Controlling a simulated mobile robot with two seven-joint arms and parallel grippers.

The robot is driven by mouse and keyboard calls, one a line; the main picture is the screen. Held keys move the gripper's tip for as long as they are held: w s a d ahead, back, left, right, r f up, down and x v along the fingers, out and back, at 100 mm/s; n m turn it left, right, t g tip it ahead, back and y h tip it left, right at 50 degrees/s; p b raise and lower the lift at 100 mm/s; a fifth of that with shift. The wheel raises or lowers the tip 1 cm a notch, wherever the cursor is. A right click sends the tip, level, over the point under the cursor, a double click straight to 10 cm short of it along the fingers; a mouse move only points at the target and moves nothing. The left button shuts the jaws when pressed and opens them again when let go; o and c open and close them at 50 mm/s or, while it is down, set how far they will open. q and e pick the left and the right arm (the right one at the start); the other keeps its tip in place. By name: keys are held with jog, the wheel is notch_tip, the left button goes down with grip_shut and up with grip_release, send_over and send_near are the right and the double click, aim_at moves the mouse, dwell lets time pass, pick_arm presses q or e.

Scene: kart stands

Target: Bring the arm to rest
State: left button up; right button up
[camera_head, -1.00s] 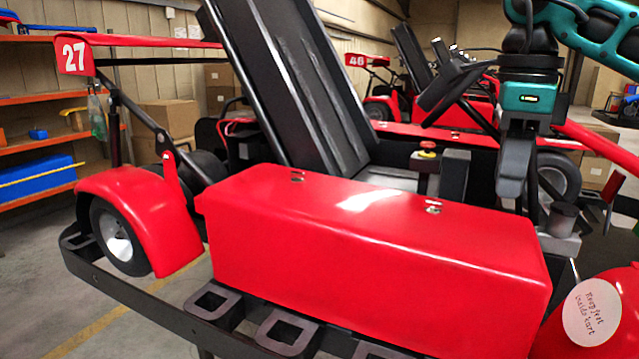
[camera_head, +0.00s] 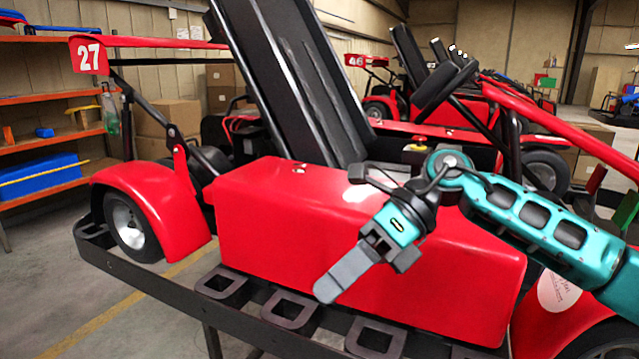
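My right gripper (camera_head: 345,272) is in front of the red side box of the kart (camera_head: 270,225). Its teal arm comes in from the right. Its grey fingers point down and to the left and lie over one another in this view, so I cannot tell whether they are open or shut. I see nothing held at the fingertips. My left gripper is not in view. The arm hides part of the box's right side and part of the round label (camera_head: 558,294).
The kart's black side rail (camera_head: 150,283) runs along the front with several loops. The black seat (camera_head: 290,80) rises behind the box. More karts stand farther back. An orange shelf (camera_head: 60,140) with a blue box stands at left. Grey floor (camera_head: 60,320) is clear at lower left.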

jog(key=s+a+m+t+y, duration=0.1)
jog(key=a+m+t+y, duration=0.2)
jog(key=a+m+y, duration=0.55)
jog(key=w+d+f+m+t+h, duration=0.1)
jog(key=d+f+m+t+h, duration=0.35)
jog(key=m, duration=0.45)
jog(key=w+d+f+m+t+h, duration=0.1)
jog(key=d+f+m+t, duration=0.4)
jog(key=m+t, duration=0.4)
jog(key=w+d+f+m+t+h, duration=0.1)
jog(key=d+f+m+t+h, duration=0.15)
jog(key=f+m+t, duration=0.55)
jog(key=s+d+f+m+g+h, duration=0.4)
jog(key=s+d+f+m, duration=0.2)
jog(key=f, duration=0.3)
jog(key=s+d+f+m+g+h, duration=0.4)
jog(key=s+d+f+m+g, duration=0.1)
jog(key=s+f, duration=0.4)
jog(key=shift+d+f+m, duration=0.5)
jog(key=shift+d+m, duration=0.05)
jog(key=shift+m, duration=0.2)
jog(key=shift+h, duration=0.25)
